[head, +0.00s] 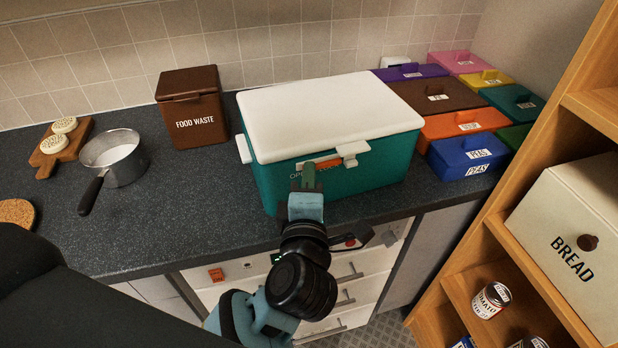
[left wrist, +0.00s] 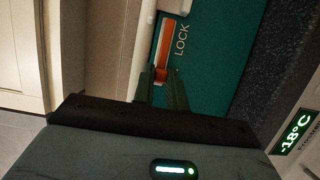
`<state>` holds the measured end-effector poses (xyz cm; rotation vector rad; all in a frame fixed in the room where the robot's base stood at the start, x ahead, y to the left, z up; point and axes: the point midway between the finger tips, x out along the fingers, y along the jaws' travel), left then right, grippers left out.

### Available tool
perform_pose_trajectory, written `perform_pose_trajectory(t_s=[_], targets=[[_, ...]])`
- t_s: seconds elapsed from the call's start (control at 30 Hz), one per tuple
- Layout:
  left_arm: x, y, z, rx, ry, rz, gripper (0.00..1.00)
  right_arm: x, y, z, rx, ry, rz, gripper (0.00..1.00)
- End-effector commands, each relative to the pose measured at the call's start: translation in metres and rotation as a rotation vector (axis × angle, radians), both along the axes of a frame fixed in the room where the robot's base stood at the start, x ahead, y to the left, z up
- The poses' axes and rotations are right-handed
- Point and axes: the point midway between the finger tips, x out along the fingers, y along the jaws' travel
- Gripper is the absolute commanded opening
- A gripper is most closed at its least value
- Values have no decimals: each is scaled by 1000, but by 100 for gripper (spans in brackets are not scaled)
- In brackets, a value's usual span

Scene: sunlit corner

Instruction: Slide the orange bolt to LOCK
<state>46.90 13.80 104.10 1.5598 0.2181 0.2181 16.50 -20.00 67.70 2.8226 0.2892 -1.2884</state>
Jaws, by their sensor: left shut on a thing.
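The orange bolt (head: 326,162) lies on the front of a teal box (head: 384,176) with a white lid (head: 325,108), just below the lid edge. Its right end is by the white latch (head: 351,151). My left gripper (head: 308,182) is in front of the bolt's left end, partly covering the lettering there. In the left wrist view, the bolt (left wrist: 166,45) runs beside the word LOCK, and my left fingertips (left wrist: 162,82) are shut on its near end. My right gripper is not in view.
A brown food waste bin (head: 189,110) and a saucepan (head: 114,158) stand left of the box. Several coloured lidded boxes, including a blue one (head: 463,157), stand to its right. A wooden shelf (head: 575,58) borders the right. The counter front (head: 180,235) is bare.

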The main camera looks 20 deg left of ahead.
Motion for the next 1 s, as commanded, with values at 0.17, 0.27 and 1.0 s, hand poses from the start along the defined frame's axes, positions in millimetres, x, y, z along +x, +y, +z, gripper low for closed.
perform_pose_trajectory(t_s=[0.17,0.27,1.0], targets=[[5,-5,1,0,-2,2,0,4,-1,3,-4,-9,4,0],[13,-15,2,0,-2,3,0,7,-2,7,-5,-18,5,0],[25,-31,0,0,-1,-1,36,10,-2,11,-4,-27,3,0]])
